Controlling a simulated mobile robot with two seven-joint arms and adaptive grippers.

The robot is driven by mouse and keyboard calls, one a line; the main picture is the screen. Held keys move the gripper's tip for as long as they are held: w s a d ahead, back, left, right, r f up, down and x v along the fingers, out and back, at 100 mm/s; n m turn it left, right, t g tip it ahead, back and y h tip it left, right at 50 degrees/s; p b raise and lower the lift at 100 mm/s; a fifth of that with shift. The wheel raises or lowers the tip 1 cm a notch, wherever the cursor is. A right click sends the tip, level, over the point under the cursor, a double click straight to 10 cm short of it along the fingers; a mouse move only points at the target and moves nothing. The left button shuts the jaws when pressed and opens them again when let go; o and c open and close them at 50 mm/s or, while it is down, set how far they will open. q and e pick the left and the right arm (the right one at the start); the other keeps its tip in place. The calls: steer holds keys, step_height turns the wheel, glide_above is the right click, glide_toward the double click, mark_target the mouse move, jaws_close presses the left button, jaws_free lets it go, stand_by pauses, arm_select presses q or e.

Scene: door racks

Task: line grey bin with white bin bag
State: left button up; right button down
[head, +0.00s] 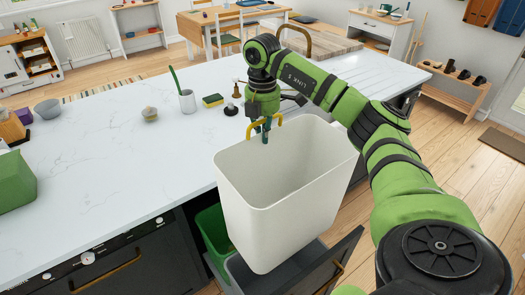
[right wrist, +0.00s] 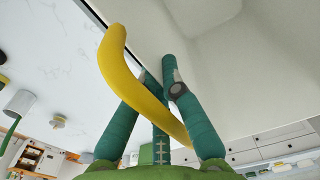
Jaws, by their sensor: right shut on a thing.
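The white bin bag (head: 275,215) is open at the top and holds a box shape, with a yellow loop at its far rim. My right gripper (head: 266,132) is shut on this yellow loop (right wrist: 125,70), which passes between its teal fingers in the right wrist view. The bag wall (right wrist: 235,75) shows just beyond the fingers there. The bag is above the grey bin (head: 240,276), which sits in the pulled-out drawer and is mostly hidden by the bag. I cannot tell whether the bag's lower end is inside it. My left gripper is not in view.
A green bin (head: 212,230) is beside the grey bin in the drawer. The drawer front (head: 335,268) stands out from the counter. On the white counter (head: 110,150) are a cup with a brush (head: 187,100), a sponge (head: 212,100) and a green object (head: 14,182). The counter's middle is clear.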

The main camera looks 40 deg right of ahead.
steer(key=b, duration=0.2)
glide_above(263, 181)
steer(key=f, duration=0.6)
steer(key=shift+w+d+f, duration=0.1)
steer(key=shift+w+d, duration=0.25)
steer(key=shift+d, duration=0.05)
steer(key=f, duration=0.2)
steer(key=f+b, duration=0.1)
steer(key=f, duration=0.1)
steer(key=s+a+f+b, duration=0.1)
steer(key=f, duration=0.1)
steer(key=shift+f, duration=0.2)
steer(key=shift+w+d+f, duration=0.2)
steer(key=shift+f, duration=0.05)
steer(key=shift+w+d, duration=0.1)
steer(key=shift+f+b, duration=0.55)
steer(key=shift+f, duration=0.45)
steer(key=shift+f+b, duration=0.95)
steer(key=shift+f, duration=0.65)
steer(key=shift+f+b, duration=2.9)
steer(key=shift+f, duration=1.8)
arm_select(q)
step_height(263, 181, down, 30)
steer(key=b, duration=1.5)
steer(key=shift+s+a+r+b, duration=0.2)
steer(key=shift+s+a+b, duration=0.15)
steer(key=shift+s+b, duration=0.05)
arm_select(e)
step_height(263, 181, down, 24)
steer(key=shift+f, duration=0.15)
